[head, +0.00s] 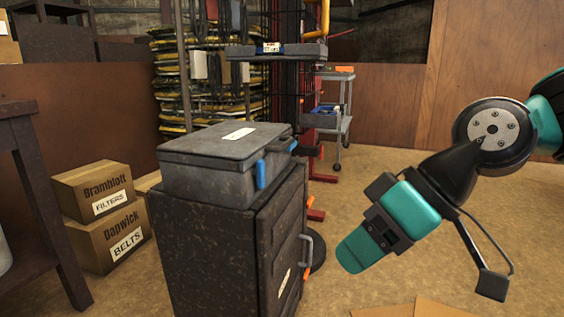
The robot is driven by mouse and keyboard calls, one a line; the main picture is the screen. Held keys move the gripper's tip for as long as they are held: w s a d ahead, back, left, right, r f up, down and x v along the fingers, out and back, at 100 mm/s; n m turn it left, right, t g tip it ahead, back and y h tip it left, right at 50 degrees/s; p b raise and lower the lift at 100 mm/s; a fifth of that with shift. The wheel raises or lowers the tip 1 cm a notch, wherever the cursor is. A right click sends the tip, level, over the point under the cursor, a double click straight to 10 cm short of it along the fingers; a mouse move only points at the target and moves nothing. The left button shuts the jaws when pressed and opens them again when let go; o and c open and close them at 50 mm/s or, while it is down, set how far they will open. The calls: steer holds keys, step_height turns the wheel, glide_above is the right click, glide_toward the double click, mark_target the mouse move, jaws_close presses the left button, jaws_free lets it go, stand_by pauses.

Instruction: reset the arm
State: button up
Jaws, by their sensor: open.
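My arm reaches in from the right edge, with teal and black links, and bends down to the left. My gripper (362,250) is at its lower end, over the open floor to the right of the dark cabinet. It is open, and I see nothing held in it. The gripper is apart from the cabinet and from the box on top of it. The fingertips are seen from an angle that hides the gap between them.
A dark cabinet (205,255) carries a grey lidded box (215,180) with blue latches. Cardboard boxes (105,235) and a dark table (20,150) stand at left. A red lift post (285,70), a shelf (275,52) and a grey cart (335,122) are behind.

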steer(key=s+d+r+m+g+h+p, duration=0.1)
steer(key=s+d+r+h+p, duration=0.15)
steer(key=s, duration=0.25)
steer(key=s+d+r+m+h+p, duration=0.1)
steer(key=s+d+p, duration=0.15)
steer(key=s, duration=0.25)
step_height(320, 180, up, 35)
steer(key=p, duration=3.6)
steer(key=shift+w+a, duration=0.15)
steer(key=shift+w, duration=0.25)
